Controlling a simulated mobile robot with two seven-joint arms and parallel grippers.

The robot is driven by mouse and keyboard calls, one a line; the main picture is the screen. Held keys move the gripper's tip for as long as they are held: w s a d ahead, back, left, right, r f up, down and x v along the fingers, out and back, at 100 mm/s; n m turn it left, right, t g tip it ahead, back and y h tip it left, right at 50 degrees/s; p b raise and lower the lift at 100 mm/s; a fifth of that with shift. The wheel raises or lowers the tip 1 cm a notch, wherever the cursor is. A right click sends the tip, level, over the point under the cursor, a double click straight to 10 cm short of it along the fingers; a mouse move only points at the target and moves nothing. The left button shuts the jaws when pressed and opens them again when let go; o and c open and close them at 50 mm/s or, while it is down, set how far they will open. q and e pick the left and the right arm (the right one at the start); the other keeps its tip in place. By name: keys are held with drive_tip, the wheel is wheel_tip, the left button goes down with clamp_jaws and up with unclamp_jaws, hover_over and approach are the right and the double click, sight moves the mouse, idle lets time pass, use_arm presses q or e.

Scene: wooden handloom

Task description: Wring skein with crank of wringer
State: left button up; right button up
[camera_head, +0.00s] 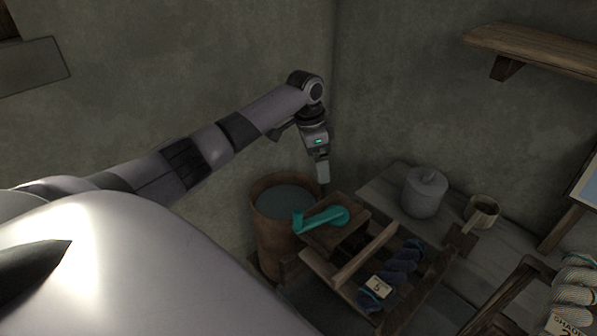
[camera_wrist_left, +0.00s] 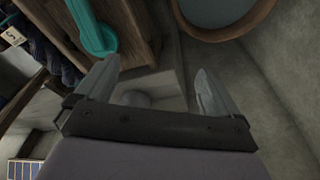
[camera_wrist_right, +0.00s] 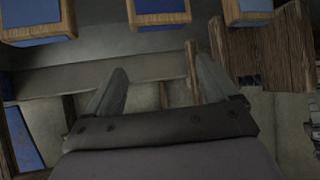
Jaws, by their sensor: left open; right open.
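The teal crank (camera_head: 325,217) sits on top of the wooden wringer (camera_head: 345,240), its handle end toward the water tub. The crank also shows at the upper left of the left wrist view (camera_wrist_left: 92,30). My left gripper (camera_head: 323,183) hangs fingers down just above and behind the wringer. In its wrist view the gripper (camera_wrist_left: 158,70) is open and empty, with the crank to the left of the fingers, apart from them. A dark blue skein (camera_head: 403,264) with a label marked 5 lies beside the wringer. My right gripper (camera_wrist_right: 160,68) is open and empty, away from the crank.
A round tub (camera_head: 256,185) of water stands left of the wringer. A grey lidded pot (camera_head: 424,193) and a wooden mug (camera_head: 482,211) stand on a bench behind. White skeins (camera_head: 573,285) are at the right edge. Blue-panelled wooden frames (camera_wrist_right: 160,12) face the right wrist.

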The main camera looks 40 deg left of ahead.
sight(295, 211)
use_arm(q)
drive_tip(key=s+d, duration=0.2)
drive_tip(key=s, duration=0.2)
drive_tip(key=s+d, duration=0.2)
drive_tip(key=s, duration=0.3)
drive_tip(key=s+d, duration=0.2)
drive_tip(key=s, duration=0.2)
drive_tip(key=shift+s+f, duration=0.2)
drive_tip(key=shift+f, duration=0.2)
wheel_tip(295, 211, down, 4)
drive_tip(key=shift+d+r+b, duration=0.1)
drive_tip(key=shift+r+b, duration=0.05)
drive_tip(key=shift+b, duration=0.35)
drive_tip(key=shift+f, duration=0.3)
drive_tip(key=shift+w, duration=0.1)
drive_tip(key=c, duration=1.7)
drive_tip(key=shift+o, duration=0.2)
drive_tip(key=shift+a, duration=0.3)
